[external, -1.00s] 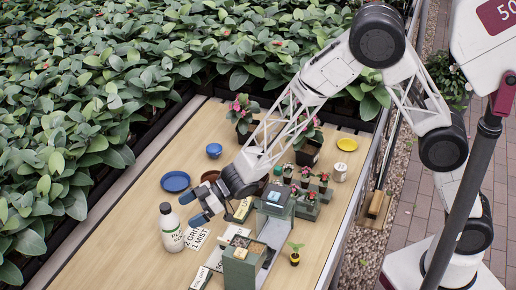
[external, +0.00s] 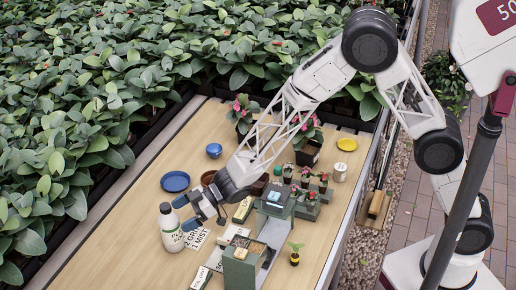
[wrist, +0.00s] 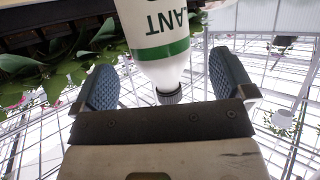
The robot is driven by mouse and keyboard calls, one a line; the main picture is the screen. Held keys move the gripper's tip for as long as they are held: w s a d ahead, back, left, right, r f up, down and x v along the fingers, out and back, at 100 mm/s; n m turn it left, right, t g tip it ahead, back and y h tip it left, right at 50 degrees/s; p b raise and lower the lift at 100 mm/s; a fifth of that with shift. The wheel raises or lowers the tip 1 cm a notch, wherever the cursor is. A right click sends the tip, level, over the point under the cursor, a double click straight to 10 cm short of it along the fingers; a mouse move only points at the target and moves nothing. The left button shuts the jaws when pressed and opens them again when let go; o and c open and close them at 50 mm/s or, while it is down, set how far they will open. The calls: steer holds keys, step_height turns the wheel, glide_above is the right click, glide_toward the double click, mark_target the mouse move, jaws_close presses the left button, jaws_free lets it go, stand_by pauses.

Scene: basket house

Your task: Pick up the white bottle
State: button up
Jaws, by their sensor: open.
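The white bottle (external: 169,232) stands upright on the wooden table, with a dark cap, dark lettering and a green band. In the wrist view the bottle (wrist: 158,55) appears upside down, its cap (wrist: 169,93) between my two blue finger pads. My gripper (external: 186,213) is open beside the upper part of the bottle, from the right. It also shows in the wrist view (wrist: 165,84), with a gap visible on each side of the bottle's neck.
A green-grey box stand (external: 240,268) and small potted plants stand further right. A blue plate (external: 175,181), a blue bowl (external: 214,150) and a brown bowl (external: 207,177) sit behind. The table's front left is clear.

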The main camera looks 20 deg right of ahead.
mark_target(169, 223)
steer(key=shift+a, duration=0.15)
steer(key=shift+x, duration=2.4)
steer(key=shift+f, duration=0.1)
steer(key=c, duration=1.3)
